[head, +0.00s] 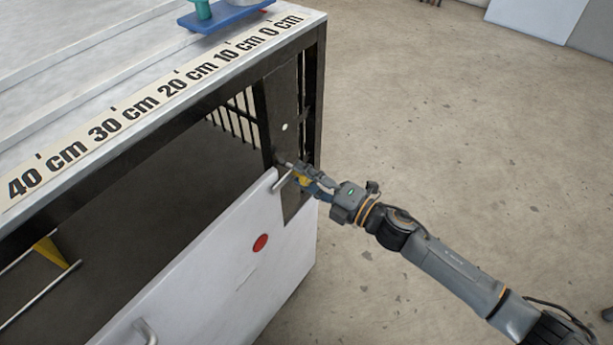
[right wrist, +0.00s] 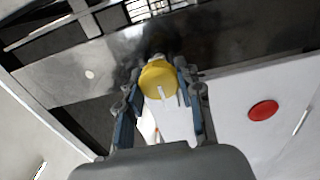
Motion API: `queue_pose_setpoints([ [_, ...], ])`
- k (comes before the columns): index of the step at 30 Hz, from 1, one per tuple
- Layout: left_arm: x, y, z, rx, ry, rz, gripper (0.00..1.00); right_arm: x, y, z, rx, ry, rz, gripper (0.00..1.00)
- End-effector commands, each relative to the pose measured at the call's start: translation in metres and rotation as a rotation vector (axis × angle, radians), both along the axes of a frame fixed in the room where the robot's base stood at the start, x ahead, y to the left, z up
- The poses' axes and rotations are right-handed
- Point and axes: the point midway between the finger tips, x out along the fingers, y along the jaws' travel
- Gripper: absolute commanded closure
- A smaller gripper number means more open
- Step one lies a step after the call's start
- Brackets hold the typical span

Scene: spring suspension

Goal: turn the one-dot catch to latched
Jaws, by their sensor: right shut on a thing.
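The one-dot catch (right wrist: 157,82) shows in the right wrist view as a round yellow knob with a pale line on its face. It sits by a dark upright plate (head: 285,95) that bears one white dot (head: 284,127); the dot also shows in the right wrist view (right wrist: 90,74). My right gripper (head: 301,174) is shut on the yellow knob, with a blue-edged finger on each side of it in the right wrist view (right wrist: 160,88). In the head view the fingers hide most of the knob. Whether the catch is latched cannot be told. My left gripper is not in view.
A white panel (head: 210,290) with a red disc (head: 260,243) and a handle (head: 146,332) is below the dark opening. A centimetre scale (head: 130,105) runs along the bench top. A blue tray (head: 225,17) stands at the back. The floor at right is clear.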

Motion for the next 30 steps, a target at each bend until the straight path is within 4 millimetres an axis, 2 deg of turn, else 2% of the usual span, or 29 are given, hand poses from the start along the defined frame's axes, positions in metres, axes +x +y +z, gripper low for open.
queue_pose_setpoints([
  [2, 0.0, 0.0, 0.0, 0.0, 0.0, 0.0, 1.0, -0.001, 0.001, -0.001, -0.003, -0.003, 0.002, 1.0],
  [3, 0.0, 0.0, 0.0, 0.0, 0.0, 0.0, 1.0, -0.001, 0.001, -0.001, -0.003, -0.003, 0.002, 0.59],
  [6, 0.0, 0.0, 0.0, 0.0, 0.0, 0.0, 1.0, -0.001, 0.0, -0.001, -0.003, -0.002, 0.002, 0.41],
  [17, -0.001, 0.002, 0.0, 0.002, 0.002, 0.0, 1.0, -0.002, -0.003, -0.001, -0.002, 0.0, 0.0, 0.41],
  [23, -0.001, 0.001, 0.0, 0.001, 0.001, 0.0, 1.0, -0.02, -0.028, -0.002, -0.005, 0.002, 0.0, 0.41],
  [30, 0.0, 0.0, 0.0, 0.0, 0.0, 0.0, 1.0, -0.051, -0.069, -0.002, -0.003, 0.004, 0.0, 0.41],
])
